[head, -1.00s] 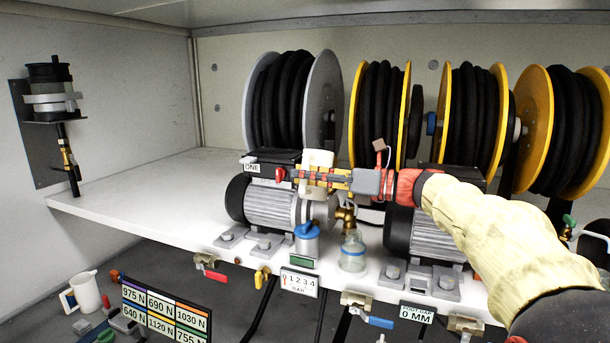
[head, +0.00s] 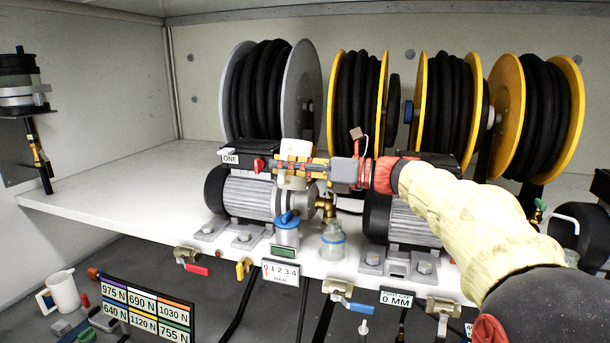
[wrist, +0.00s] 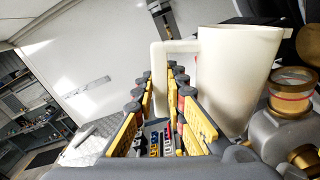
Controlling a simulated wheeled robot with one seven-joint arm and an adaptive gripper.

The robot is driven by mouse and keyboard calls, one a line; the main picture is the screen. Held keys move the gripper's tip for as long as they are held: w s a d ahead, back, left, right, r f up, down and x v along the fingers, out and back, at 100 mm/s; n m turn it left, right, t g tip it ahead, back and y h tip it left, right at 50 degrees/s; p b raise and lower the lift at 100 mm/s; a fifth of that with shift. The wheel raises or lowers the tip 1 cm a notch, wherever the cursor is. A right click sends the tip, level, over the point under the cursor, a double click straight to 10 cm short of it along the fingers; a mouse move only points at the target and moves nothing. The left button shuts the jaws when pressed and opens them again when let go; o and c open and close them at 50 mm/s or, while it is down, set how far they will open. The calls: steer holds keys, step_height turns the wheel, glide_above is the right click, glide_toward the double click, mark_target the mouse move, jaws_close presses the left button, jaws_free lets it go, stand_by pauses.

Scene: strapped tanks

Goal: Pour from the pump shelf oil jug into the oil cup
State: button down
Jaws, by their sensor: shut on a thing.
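The cream oil jug (head: 297,152) is in my gripper (head: 290,171), over the pump marked ONE (head: 255,198). In the wrist view, the jug (wrist: 236,75) stands nearly upright, and its handle runs down between the fingers of my gripper (wrist: 163,85). The jug's contents are hidden. A small glass cup with a brass rim and a red line (wrist: 292,85), likely the oil cup, is right of the jug in the wrist view. In the head view, I cannot pick this cup out for sure; the jug and gripper may cover it.
A clear jar (head: 333,241) and a blue-topped canister (head: 287,231) stand at the shelf front. Hose reels (head: 265,92) fill the back. A second pump (head: 400,221) lies under my arm. The shelf (head: 110,190) is bare at left. Another white jug (head: 64,292) is below.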

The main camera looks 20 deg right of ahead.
mark_target(285, 146)
steer(key=shift+r+m+p, duration=0.4)
steer(key=shift+r+p, duration=0.1)
steer(key=shift+p, duration=0.6)
steer(key=shift+s+d, duration=0.1)
steer(key=shift+r+m+p, duration=0.3)
steer(key=shift+m+p, duration=0.3)
steer(key=shift+p, duration=1)
steer(key=shift+r, duration=0.1)
steer(key=shift+d+r+m, duration=0.1)
steer(key=shift+r+m, duration=0.4)
steer(key=shift+r, duration=0.1)
stand_by(0.6)
steer(key=shift+w+r+m, duration=0.3)
steer(key=shift+r+m, duration=0.2)
steer(key=shift+r, duration=0.1)
stand_by(0.5)
steer(key=shift+w+d+r+m, duration=0.2)
steer(key=shift+r+m, duration=0.3)
steer(key=shift+r, duration=0.1)
